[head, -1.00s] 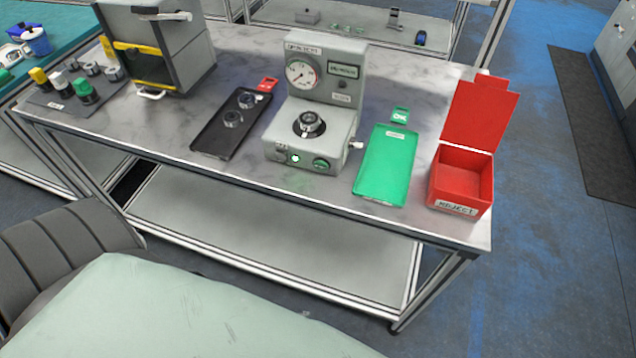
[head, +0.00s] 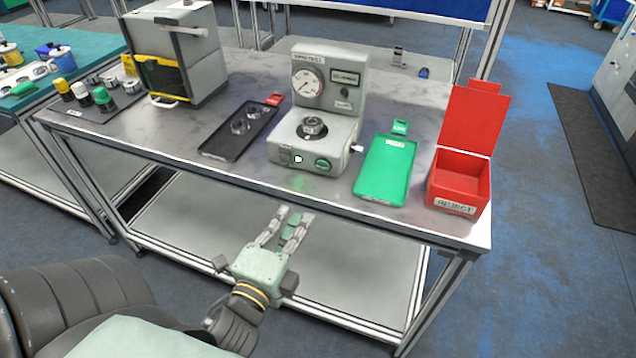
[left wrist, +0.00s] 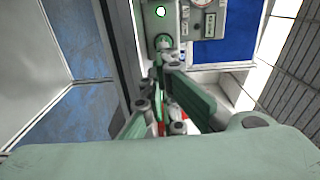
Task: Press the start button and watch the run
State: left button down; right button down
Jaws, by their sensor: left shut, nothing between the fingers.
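A grey test machine (head: 318,115) with a round dial gauge (head: 307,83) and a small display (head: 345,77) stands on the bench. Its front has a glowing white button or lamp (head: 298,159) and a green button (head: 323,164). A dark round part (head: 312,127) sits on its platform. My left gripper (head: 295,212) is shut and empty, in front of the bench edge and below the machine's front in the picture, apart from both buttons. In the left wrist view, the glowing lamp (left wrist: 161,11) and green button (left wrist: 164,42) show beyond the fingers. My right gripper is out of view.
A black tray (head: 222,147) with round parts is left of the machine. A green tray (head: 385,178) and an open red reject box (head: 460,182) are right. A grey cabinet (head: 195,60) stands at the bench's left. The bench front edge (head: 200,172) lies between gripper and machine.

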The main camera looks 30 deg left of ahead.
pick_arm(q)
jog(key=shift+s+a+r, duration=0.1)
jog(key=shift+r, duration=0.45)
jog(key=p, duration=0.4)
send_near(322, 165)
jog(key=x, duration=0.5)
jog(key=shift+w+a, duration=0.1)
jog(key=shift+w, duration=0.2)
jog(key=shift+w+a+f, duration=0.1)
jog(key=shift+w+a, duration=0.05)
jog(key=shift+w, duration=0.55)
